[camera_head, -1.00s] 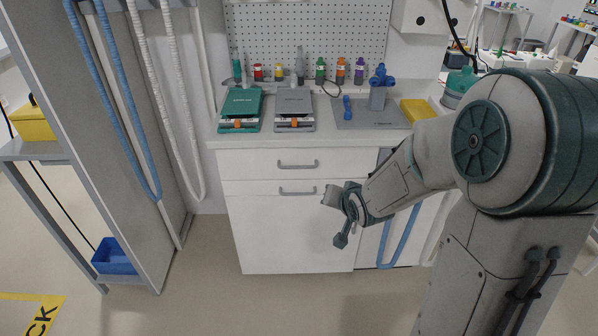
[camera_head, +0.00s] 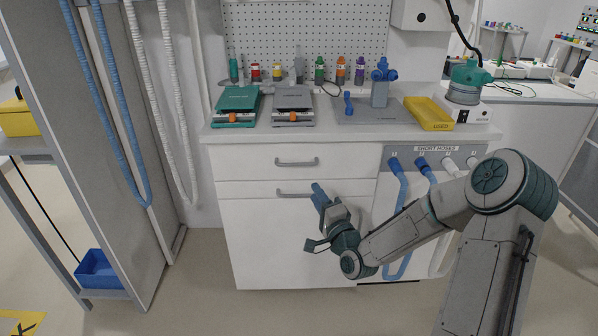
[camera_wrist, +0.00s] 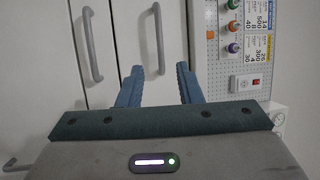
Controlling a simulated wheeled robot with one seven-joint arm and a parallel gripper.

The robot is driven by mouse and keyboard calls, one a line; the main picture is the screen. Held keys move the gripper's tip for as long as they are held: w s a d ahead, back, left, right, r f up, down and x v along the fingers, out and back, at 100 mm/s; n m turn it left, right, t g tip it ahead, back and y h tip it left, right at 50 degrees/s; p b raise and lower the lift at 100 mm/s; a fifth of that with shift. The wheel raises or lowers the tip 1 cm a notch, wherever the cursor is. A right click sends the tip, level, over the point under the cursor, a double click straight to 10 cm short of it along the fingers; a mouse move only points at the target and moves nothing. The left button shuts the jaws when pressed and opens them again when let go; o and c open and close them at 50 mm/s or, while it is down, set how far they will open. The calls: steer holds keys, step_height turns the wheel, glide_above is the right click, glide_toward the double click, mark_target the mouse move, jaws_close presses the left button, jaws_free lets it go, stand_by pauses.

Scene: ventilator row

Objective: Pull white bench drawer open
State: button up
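The white bench (camera_head: 295,240) has an upper drawer (camera_head: 240,162) and a lower drawer (camera_head: 240,189), each with a grey bar handle. The upper handle (camera_head: 297,162) and lower handle (camera_head: 293,194) show whole or nearly so; both drawers look closed. My gripper (camera_head: 320,194) is in front of the lower drawer's right part in the head view. In the wrist view its two blue fingers (camera_wrist: 160,74) are apart with nothing between them. There the nearer handle (camera_wrist: 158,38) lies just beyond the fingertips, in line with their gap; another handle (camera_wrist: 92,45) lies to the left.
A hose panel (camera_head: 430,153) with blue and white hoses is right of the drawers. Scales (camera_head: 237,107) and a yellow tray (camera_head: 429,113) stand on the bench top. A grey rack (camera_head: 125,200) with hanging hoses stands at left. Floor before the bench is clear.

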steer(key=b, duration=0.1)
glide_toward(299, 168)
steer(key=w+a+r, duration=0.4)
steer(key=r, duration=0.1)
steer(key=shift+w, duration=0.25)
jaws_close()
